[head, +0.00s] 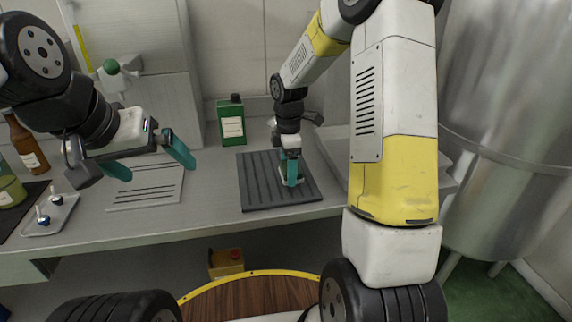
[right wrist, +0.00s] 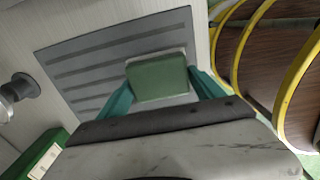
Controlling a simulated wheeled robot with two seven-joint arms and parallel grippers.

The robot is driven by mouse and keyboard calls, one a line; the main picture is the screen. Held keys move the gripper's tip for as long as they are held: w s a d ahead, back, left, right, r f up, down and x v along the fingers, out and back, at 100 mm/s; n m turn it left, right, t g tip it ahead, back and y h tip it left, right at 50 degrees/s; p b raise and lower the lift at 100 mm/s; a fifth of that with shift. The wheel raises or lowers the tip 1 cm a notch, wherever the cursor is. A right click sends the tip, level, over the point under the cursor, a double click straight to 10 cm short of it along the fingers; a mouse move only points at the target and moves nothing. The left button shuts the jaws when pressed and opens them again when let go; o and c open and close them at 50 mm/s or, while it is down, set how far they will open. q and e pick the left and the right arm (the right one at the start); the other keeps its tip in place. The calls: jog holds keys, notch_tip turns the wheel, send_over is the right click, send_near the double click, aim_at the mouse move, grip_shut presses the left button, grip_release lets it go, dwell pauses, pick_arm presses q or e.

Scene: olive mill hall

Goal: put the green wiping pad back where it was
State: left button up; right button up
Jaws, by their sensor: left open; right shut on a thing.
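The green wiping pad (right wrist: 157,78) shows in the right wrist view as a green block with a pale edge, between the two teal fingers of my right gripper (right wrist: 162,92). In the head view my right gripper (head: 291,178) points down over the dark grey ribbed mat (head: 258,192), shut on the pad, which is mostly hidden by the fingers there. The pad is over the mat; I cannot tell whether it touches it. My left gripper (head: 150,160) is open and empty, above the counter at the left.
A green bottle (head: 232,122) stands behind the mat. A pale grooved board (head: 146,190) lies left of it. A metal tray (head: 50,214) with small items and a brown bottle (head: 27,148) are further left. A large steel tank (head: 505,120) stands at the right.

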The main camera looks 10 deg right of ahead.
jog(key=shift+w+d+f, duration=0.1)
jog(key=shift+w+d, duration=0.1)
jog(key=shift+d, duration=0.25)
jog(key=shift+w+d, duration=0.2)
jog(key=shift+d, duration=0.25)
jog(key=shift+w+d+f, duration=0.1)
jog(key=shift+d+f, duration=0.1)
jog(key=shift+f, duration=1.55)
jog(key=shift+f, duration=0.1)
jog(key=o, duration=1.3)
